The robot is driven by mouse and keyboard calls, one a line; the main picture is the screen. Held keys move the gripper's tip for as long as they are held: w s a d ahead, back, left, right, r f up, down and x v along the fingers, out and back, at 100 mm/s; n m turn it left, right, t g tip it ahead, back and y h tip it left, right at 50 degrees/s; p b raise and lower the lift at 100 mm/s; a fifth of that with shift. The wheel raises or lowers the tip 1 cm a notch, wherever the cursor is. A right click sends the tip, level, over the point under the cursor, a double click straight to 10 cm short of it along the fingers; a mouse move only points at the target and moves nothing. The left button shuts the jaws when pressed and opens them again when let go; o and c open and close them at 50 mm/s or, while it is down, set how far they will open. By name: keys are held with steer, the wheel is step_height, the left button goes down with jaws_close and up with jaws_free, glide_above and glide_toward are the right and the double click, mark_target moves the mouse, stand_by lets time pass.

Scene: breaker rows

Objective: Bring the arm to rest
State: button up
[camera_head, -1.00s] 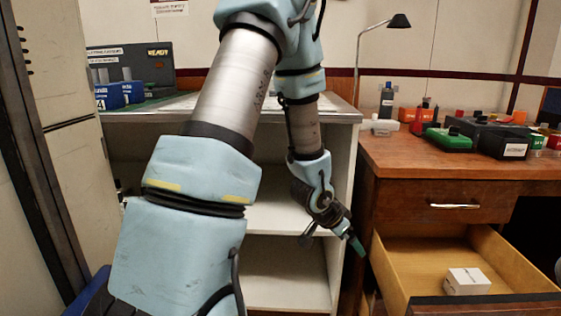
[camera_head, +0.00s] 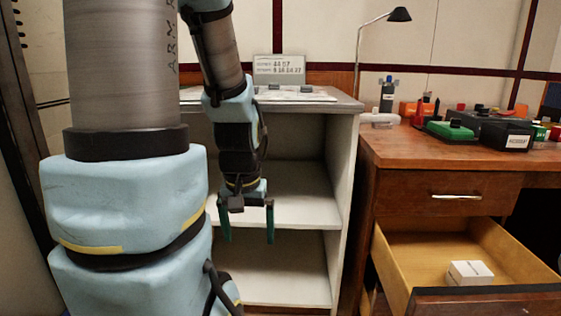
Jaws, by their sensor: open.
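My gripper (camera_head: 247,225) hangs at the end of my arm in front of the open white shelf unit (camera_head: 345,190). Its two green fingers point down and stand apart, with nothing between them. My arm is bent, with its thick lower links filling the left of the head view and the forearm hanging down near the middle. The arm hides the left part of the shelf unit.
A wooden desk (camera_head: 400,150) stands at the right, with several boxes and tools on top. Its lower drawer (camera_head: 395,270) is pulled open and holds a small white box (camera_head: 470,273). A sign (camera_head: 279,69) stands on the shelf unit's top. A desk lamp (camera_head: 398,15) rises behind.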

step_height(320, 180, up, 28)
steer(key=p, duration=2.7)
steer(key=shift+r, duration=0.2)
